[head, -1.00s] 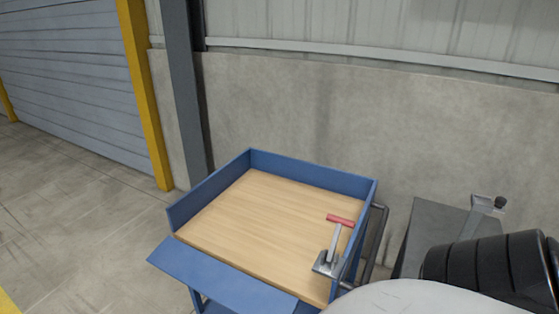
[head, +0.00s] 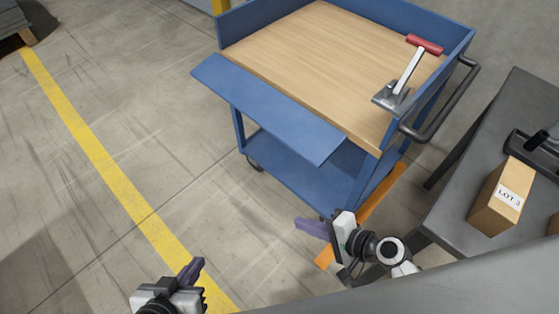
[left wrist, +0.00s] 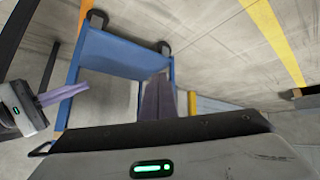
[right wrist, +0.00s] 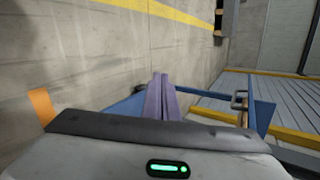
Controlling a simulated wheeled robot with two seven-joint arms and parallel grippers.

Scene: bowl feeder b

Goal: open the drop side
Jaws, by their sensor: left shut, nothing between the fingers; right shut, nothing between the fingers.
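The blue cart (head: 240,24) has a wooden top (head: 310,60) with blue walls. Its drop side (head: 268,108) is a blue panel along the near edge, folded outward and sloping down, away from the wooden top. A metal clamp (head: 392,97) with a red handle (head: 424,44) stands at the right end of the top, its lever tilted up. My left gripper (head: 196,268) is shut and empty at the bottom, apart from the cart. My right gripper (head: 308,228) is shut and empty in front of the lower shelf; it also shows in the left wrist view (left wrist: 70,92).
The cart has a lower shelf (head: 300,165) and a push handle (head: 440,115) at right. A grey table (head: 475,190) with a box marked LOT 3 (head: 500,198) stands at right. Floor at left is clear, with a yellow line (head: 100,165).

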